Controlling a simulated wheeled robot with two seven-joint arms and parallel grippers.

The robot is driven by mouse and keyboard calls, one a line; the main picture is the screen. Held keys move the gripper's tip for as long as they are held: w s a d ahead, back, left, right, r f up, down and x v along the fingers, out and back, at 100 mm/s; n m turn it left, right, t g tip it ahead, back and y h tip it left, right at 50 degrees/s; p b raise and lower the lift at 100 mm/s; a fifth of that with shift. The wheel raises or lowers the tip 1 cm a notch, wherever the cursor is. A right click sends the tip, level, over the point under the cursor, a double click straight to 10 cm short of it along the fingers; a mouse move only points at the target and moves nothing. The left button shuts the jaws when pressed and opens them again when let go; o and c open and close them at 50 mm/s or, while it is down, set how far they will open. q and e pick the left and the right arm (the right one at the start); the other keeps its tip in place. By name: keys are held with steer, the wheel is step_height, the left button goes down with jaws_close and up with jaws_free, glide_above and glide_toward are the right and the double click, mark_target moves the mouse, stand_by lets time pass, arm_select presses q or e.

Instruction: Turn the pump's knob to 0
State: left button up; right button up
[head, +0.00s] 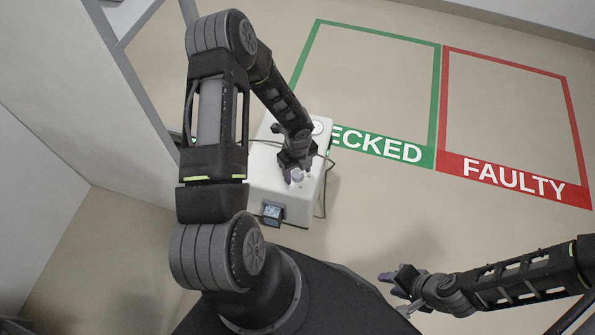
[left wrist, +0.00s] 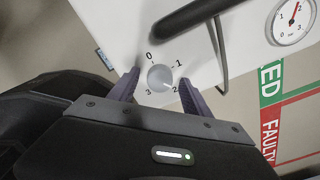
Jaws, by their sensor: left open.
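The pump is a white box (head: 262,185) on the floor, below the "CHECKED" zone. In the left wrist view its pale round knob (left wrist: 159,77) sits on the white top (left wrist: 150,28), ringed by the figures 0, 1, 2 and 3. A light mark on the knob seems to point toward 2. My left gripper (head: 297,176) is over the pump's top. In the left wrist view its open fingers (left wrist: 159,90) stand on either side of the knob, with gaps showing. My right gripper (head: 394,285) is away at the lower right, with nothing visible in it.
A dial gauge (left wrist: 292,20) and a dark bar or hose (left wrist: 195,15) are on the pump near the fingers. A small dark blue box (head: 272,214) is on the pump's front. Empty green (head: 437,100) and red (head: 512,58) floor frames lie beyond.

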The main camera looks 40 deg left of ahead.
arm_select(q)
steer(key=shift+c, duration=0.4)
jaws_close()
